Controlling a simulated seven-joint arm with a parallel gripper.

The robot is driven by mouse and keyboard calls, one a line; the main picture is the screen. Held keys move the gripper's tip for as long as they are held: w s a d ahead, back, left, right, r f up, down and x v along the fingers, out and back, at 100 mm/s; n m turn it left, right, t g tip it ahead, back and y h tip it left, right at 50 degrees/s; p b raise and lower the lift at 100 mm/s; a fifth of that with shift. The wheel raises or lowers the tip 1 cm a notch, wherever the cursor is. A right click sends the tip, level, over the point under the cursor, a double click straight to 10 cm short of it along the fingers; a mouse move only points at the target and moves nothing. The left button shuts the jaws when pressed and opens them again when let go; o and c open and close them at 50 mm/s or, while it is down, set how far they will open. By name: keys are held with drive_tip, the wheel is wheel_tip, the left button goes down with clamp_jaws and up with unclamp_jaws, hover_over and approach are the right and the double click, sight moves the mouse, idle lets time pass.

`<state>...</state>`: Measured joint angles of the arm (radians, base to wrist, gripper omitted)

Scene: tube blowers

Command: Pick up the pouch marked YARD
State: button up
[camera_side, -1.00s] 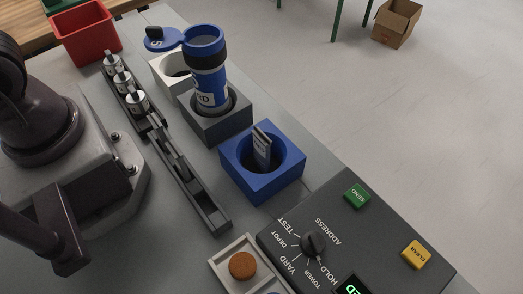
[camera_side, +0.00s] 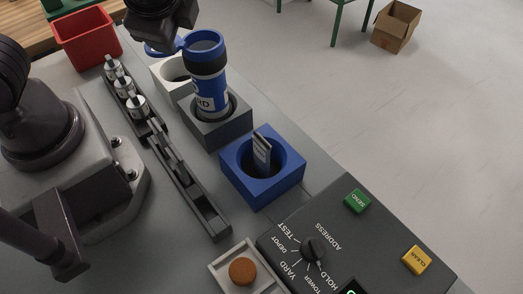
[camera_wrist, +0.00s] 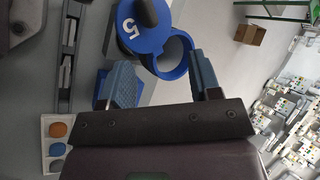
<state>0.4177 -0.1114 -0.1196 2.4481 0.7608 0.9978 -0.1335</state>
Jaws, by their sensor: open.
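The pouch marked YARD appears to be the blue cylinder (camera_side: 209,82) with a black band and a white label; only "RD" is readable. It stands upright in a dark grey square holder (camera_side: 226,130). My gripper (camera_wrist: 160,62) is open, with one finger on each side of the rim in that picture. In the side view my gripper (camera_side: 165,34) is above and behind the cylinder, partly covering the lid. Contact cannot be told.
A blue holder (camera_side: 265,190) with a flat grey piece stands in front. A white holder (camera_side: 163,73) is behind. A dark rack (camera_side: 187,185) with metal-topped pieces beyond it runs along the left. A control panel (camera_side: 375,250) and a small tray (camera_side: 217,268) are nearer. A red bin (camera_side: 88,38) is far left.

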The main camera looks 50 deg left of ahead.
sight(258, 147)
drive_tip(key=d+f+m+t+h, duration=0.2)
drive_tip(key=d+f+m, duration=0.3)
drive_tip(key=m, duration=0.3)
drive_tip(key=d+f+m+t+h, duration=0.2)
drive_tip(key=d+f+m+t, duration=0.2)
drive_tip(key=m, duration=0.5)
drive_tip(key=w+d+f+m+t+h, duration=0.1)
drive_tip(key=d+f+m+t+h, duration=0.1)
drive_tip(key=d+f+m+t, duration=0.2)
drive_tip(key=shift+d+f+m, duration=0.3)
drive_tip(key=shift+f+m, duration=0.3)
drive_tip(key=shift+m, duration=0.15)
drive_tip(key=shift+d+f+m, duration=0.35)
drive_tip(key=shift+f+m, duration=0.2)
drive_tip(key=shift+m, duration=0.25)
drive_tip(key=shift+d+f+m, duration=0.3)
drive_tip(key=shift+f+m, duration=0.3)
drive_tip(key=shift+m, duration=0.15)
drive_tip(key=shift+w+d+f, duration=0.1)
drive_tip(key=shift+w+f, duration=0.1)
drive_tip(key=x, duration=0.7)
drive_tip(key=shift+d, duration=0.1)
drive_tip(key=shift+c, duration=0.4)
drive_tip(key=c, duration=0.6)
